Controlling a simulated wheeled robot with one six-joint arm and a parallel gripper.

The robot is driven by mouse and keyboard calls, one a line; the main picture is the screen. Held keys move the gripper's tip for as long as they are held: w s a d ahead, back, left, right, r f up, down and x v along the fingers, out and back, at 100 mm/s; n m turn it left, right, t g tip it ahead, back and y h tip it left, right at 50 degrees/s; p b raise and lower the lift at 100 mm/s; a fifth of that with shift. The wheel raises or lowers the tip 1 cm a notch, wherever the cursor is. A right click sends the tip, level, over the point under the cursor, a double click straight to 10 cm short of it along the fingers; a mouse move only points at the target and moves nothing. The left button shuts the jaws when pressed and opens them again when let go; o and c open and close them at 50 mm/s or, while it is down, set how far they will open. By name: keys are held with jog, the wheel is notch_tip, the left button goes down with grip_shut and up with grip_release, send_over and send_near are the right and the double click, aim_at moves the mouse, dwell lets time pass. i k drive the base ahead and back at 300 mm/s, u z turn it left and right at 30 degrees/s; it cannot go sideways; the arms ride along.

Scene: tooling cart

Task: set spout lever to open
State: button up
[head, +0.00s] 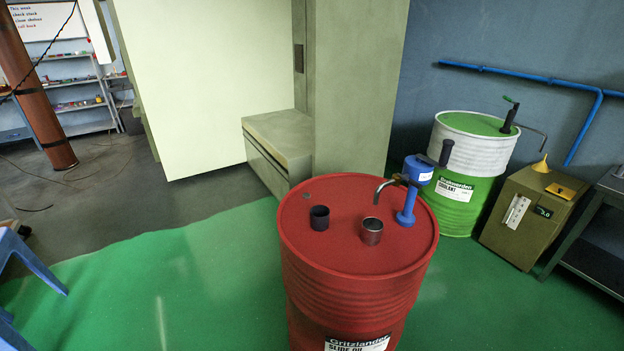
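A blue pump (409,203) stands upright on the lid of a red drum (350,270). Its bent metal spout (384,186) points left and down from the pump head. My gripper is not in view.
Behind are a green-and-white drum (466,172) with a black pump (510,118), a brown box (535,215) and a tall pale cabinet (352,90).

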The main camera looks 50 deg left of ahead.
aim_at(411, 181)
jog(key=u, duration=1.5)
jog(key=i, duration=0.2)
jog(key=u, duration=0.05)
